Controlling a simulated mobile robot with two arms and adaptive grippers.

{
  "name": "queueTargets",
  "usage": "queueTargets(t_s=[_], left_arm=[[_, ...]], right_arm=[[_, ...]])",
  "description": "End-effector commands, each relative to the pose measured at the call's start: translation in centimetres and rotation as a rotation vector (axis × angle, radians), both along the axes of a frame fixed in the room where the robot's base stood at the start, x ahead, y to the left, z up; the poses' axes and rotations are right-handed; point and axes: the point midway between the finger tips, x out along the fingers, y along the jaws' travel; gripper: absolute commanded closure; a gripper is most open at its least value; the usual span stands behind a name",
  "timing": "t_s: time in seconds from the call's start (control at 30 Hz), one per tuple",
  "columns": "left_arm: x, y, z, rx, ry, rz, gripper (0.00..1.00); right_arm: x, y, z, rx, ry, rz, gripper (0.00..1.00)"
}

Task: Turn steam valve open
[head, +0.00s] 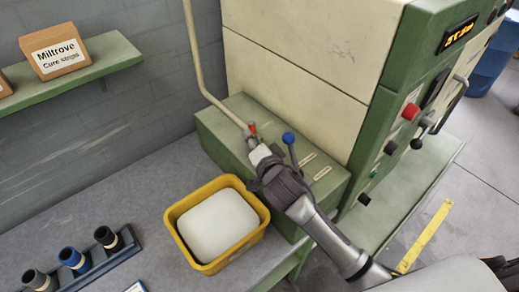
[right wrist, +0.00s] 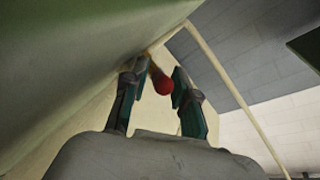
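The steam valve has a red-tipped handle (head: 252,128) at the foot of the pale pipe, on top of the green machine base in the head view. Its round red knob (right wrist: 162,83) shows in the right wrist view, with an orange-brown stem behind it. My right gripper (head: 256,149) is right by the handle. In the right wrist view its two fingers (right wrist: 160,78) stand apart, one on each side of the knob. The left finger is close to the handle, and a gap shows at the right finger. Contact cannot be told. My left gripper is not in view.
A blue-knobbed lever (head: 289,141) stands just right of my right gripper. The pale pipe (head: 199,60) rises along the wall. A yellow bin (head: 181,252) with a white block sits on the grey bench in front. The tall machine (head: 310,45) stands behind.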

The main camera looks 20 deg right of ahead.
Motion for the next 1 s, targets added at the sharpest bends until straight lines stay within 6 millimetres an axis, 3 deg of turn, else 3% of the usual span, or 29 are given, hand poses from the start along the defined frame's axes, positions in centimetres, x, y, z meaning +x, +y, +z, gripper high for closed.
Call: queueTargets(t_s=[0.3,0.5,0.9,1.0], left_arm=[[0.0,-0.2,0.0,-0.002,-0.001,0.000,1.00],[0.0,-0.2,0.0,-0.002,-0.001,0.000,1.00],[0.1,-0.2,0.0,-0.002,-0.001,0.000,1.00],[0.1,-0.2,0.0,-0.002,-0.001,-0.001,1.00]], right_arm=[[-6.5,-0.7,1.3,0.003,0.003,0.000,0.72],[-9.6,-1.0,2.0,0.003,0.003,0.000,0.72],[-10.6,-1.2,2.3,0.000,0.002,-0.001,0.72],[-10.6,-1.1,2.3,0.000,0.002,-0.001,0.85]])
